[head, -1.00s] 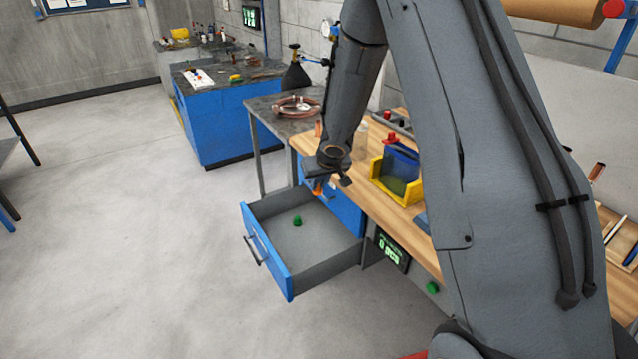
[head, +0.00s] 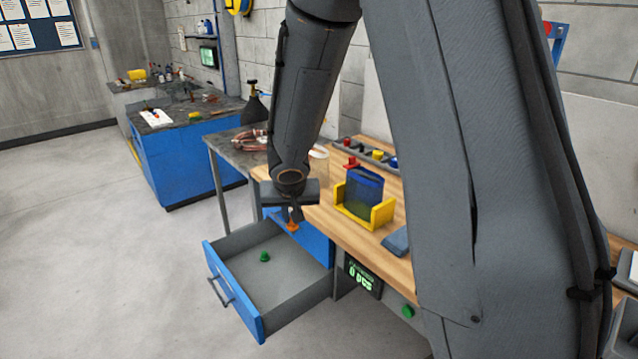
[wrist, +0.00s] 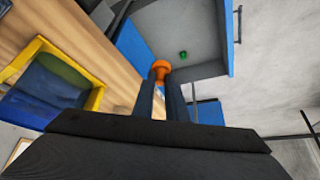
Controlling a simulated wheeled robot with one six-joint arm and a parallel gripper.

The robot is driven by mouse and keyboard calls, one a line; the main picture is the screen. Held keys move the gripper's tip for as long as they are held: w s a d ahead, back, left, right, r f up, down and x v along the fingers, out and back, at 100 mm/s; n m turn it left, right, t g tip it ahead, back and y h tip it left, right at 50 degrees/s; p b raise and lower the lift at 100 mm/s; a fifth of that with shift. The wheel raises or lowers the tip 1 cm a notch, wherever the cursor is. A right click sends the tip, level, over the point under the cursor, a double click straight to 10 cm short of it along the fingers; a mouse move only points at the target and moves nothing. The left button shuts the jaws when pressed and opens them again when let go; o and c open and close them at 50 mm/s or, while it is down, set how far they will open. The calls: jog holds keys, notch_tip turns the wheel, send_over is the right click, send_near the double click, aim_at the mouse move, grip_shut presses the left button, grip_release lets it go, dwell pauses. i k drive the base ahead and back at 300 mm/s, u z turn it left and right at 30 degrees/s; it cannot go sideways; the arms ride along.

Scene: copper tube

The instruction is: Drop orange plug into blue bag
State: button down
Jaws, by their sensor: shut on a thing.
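An orange plug (wrist: 160,70) is held between the fingertips of my gripper (wrist: 160,92) in the wrist view. In the head view the plug (head: 292,226) shows just below my gripper (head: 291,213), above the back edge of the open drawer beside the workbench. The blue bag (head: 360,190) stands upright in a yellow holder on the wooden bench, right of my gripper and apart from it. In the wrist view the bag (wrist: 40,90) lies at the left. Its opening is hard to make out.
The open drawer (head: 300,283) holds a green plug (head: 264,257). The yellow holder (head: 381,213) has raised walls around the bag. A grey rack (head: 348,151) with coloured plugs stands behind it. A small display (head: 362,274) hangs on the bench front.

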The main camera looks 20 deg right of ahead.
aim_at(360, 213)
jog(key=k, duration=0.5)
jog(key=u, duration=1.1)
jog(key=i, duration=1.65)
jog(key=z, duration=1.85)
